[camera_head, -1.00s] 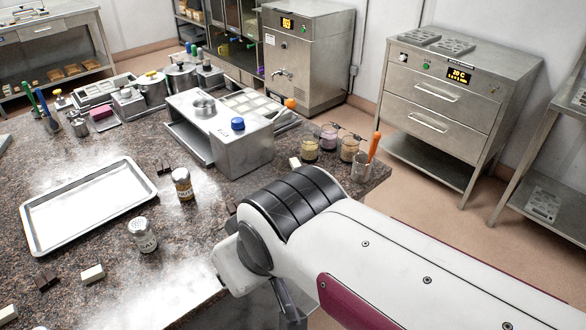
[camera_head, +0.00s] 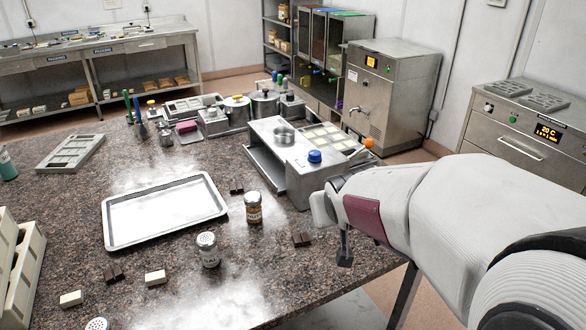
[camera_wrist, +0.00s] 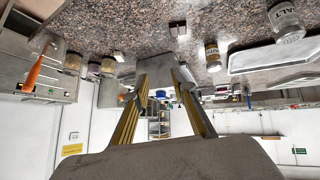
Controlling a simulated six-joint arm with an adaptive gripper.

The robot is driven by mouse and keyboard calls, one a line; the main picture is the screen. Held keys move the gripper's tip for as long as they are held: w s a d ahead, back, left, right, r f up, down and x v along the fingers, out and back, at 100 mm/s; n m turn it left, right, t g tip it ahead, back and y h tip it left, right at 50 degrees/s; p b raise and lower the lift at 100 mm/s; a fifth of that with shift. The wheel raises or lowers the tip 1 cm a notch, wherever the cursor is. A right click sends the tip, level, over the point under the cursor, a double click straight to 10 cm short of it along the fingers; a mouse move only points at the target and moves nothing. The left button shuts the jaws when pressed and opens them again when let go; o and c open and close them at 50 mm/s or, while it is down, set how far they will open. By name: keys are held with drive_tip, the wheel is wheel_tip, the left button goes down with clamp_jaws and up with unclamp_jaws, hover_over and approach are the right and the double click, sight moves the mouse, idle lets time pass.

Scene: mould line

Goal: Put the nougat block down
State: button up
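My gripper (camera_wrist: 164,78) shows in the wrist view, which is upside down. Its two fingers are apart, and I see no block between them; the grey machine front shows in the gap. In the head view the gripper (camera_head: 345,255) hangs near the counter's right edge, its tips partly hidden. One pale nougat-like block (camera_head: 155,278) lies on the counter by a chocolate piece (camera_head: 115,273). Another pale block (camera_head: 70,299) lies to its left. In the wrist view a pale block (camera_wrist: 117,57) rests near the jars. Which block the task means is unclear.
An empty metal tray (camera_head: 165,212) lies mid-counter. A nut jar (camera_head: 253,209) and a salt shaker (camera_head: 208,250) stand to its right. The grey machine (camera_head: 305,180) stands behind my gripper. A pale crate (camera_head: 22,270) is at left.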

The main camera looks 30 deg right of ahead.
drive_tip(key=w+d+f+t, duration=0.1)
drive_tip(key=w+d+f, duration=0.1)
drive_tip(key=d+f, duration=0.2)
drive_tip(key=w+d+f+m+t, duration=0.1)
drive_tip(key=w+d+f, duration=0.2)
drive_tip(key=d, duration=0.7)
drive_tip(key=w+d+f+t+h, duration=0.1)
drive_tip(key=w+d+f, duration=0.1)
drive_tip(key=d+f, duration=0.4)
drive_tip(key=shift+w+d+f+m, duration=0.25)
drive_tip(key=shift+d+f+m, duration=0.05)
drive_tip(key=shift+d+f, duration=0.1)
drive_tip(key=shift+x, duration=1.3)
drive_tip(key=shift+w, duration=0.1)
drive_tip(key=shift+x, duration=2.5)
drive_tip(key=shift+d, duration=0.2)
